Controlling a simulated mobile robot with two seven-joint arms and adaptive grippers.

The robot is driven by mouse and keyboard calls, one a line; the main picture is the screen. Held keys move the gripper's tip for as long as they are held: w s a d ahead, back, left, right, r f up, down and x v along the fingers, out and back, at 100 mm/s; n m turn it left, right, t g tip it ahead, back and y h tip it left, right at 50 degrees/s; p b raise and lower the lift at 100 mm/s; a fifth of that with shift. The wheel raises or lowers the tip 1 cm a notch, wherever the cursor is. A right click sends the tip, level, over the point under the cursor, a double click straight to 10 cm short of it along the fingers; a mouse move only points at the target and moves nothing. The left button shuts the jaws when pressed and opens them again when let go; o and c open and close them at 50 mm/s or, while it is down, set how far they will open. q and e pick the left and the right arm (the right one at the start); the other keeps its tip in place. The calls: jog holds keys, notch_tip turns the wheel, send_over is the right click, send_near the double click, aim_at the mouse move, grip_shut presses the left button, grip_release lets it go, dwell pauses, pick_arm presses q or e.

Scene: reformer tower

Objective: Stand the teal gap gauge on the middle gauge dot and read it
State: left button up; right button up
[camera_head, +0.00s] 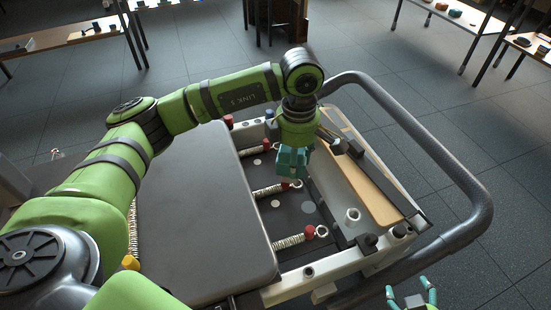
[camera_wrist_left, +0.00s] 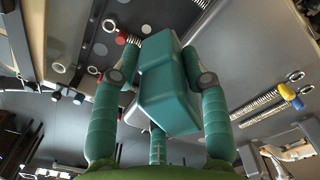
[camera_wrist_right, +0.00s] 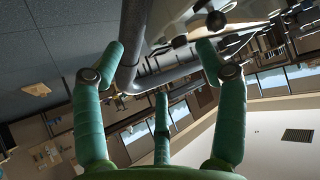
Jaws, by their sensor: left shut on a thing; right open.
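The teal gap gauge (camera_head: 291,164) is a blocky teal piece held above the reformer's spring bay, apart from my right gripper. My left gripper (camera_head: 296,146) is shut on it; in the left wrist view the gauge (camera_wrist_left: 166,95) sits between the two fingers (camera_wrist_left: 161,76). Pale round dots lie on the dark bay floor: one (camera_head: 257,162) farther back, one (camera_head: 275,203) nearer, and a grey one (camera_head: 308,207) to the right. Which is the middle gauge dot I cannot tell. The gauge's foot is partly hidden. My right gripper (camera_head: 410,296) is open and empty at the lower right, also in the right wrist view (camera_wrist_right: 158,60).
Coil springs (camera_head: 268,190) with red ends cross the bay beside the dark padded carriage (camera_head: 190,220). A white frame rail (camera_head: 345,258), a wooden strip (camera_head: 372,193) and a thick grey tube rail (camera_head: 455,190) bound the right side.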

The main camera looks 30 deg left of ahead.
pick_arm(q)
jog(key=w+a+f+m+p, duration=0.2)
jog(key=f+m, duration=0.3)
jog(key=m, duration=1)
jog(key=w+a+f+m+p, duration=0.2)
jog(key=a+f+m, duration=0.3)
jog(key=m, duration=1)
jog(key=shift+w, duration=0.35)
pick_arm(e)
jog(key=s+d+f+g+h, duration=0.1)
jog(key=s+d+f+g, duration=0.3)
jog(key=s+f, duration=0.6)
notch_tip(320, 180, down, 2)
jog(key=g, duration=0.2)
jog(key=shift+s+f+m+g+h, duration=0.2)
jog(key=shift+s+m+g+h, duration=0.1)
jog(key=shift+s+m+g, duration=0.1)
pick_arm(q)
jog(key=shift+p, duration=0.3)
pick_arm(e)
jog(key=shift+f, duration=0.1)
